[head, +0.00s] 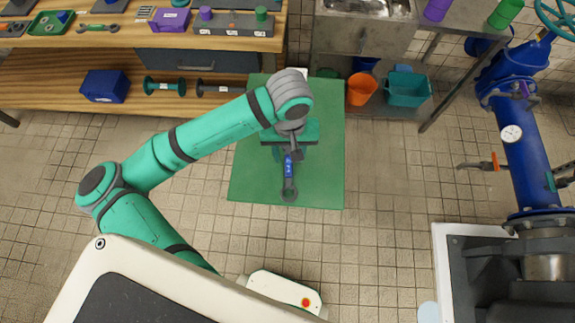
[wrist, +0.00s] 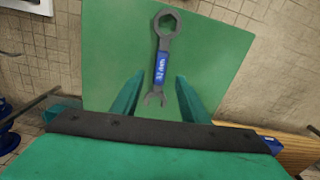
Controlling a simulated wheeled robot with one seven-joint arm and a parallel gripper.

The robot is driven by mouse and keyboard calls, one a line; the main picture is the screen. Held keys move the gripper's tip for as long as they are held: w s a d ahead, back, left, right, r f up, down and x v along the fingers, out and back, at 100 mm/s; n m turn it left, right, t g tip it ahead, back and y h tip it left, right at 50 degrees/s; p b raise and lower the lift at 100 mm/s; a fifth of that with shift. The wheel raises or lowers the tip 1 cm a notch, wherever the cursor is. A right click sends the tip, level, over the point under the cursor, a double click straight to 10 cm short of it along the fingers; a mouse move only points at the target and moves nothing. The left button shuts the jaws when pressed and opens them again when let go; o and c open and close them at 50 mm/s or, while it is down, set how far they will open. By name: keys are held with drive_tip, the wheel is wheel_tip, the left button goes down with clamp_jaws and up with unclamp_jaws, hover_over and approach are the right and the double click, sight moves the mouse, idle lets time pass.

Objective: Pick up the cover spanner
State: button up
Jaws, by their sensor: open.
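The cover spanner (head: 288,182) is a dark grey tool with a ring end, a forked open end and a blue sleeve with white lettering. It lies over the green mat (head: 325,180), ring end towards the mat's near edge in the head view. My gripper (head: 290,154) is over the mat at the spanner's forked end. In the wrist view the spanner (wrist: 164,62) points away from me, and its forked end shows between the two green fingers of my gripper (wrist: 160,84). The fingers are open, apart from the spanner on both sides. The height gap is hard to judge.
A wooden bench (head: 150,62) with trays and tools stands at the back left. An orange bucket (head: 362,89) and a teal bin (head: 407,88) stand at the back. Blue pipework (head: 525,140) is at the right.

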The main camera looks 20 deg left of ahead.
sight(288, 166)
drive_tip(key=shift+s+f, duration=0.15)
drive_tip(key=shift+f, duration=2.8)
clamp_jaws()
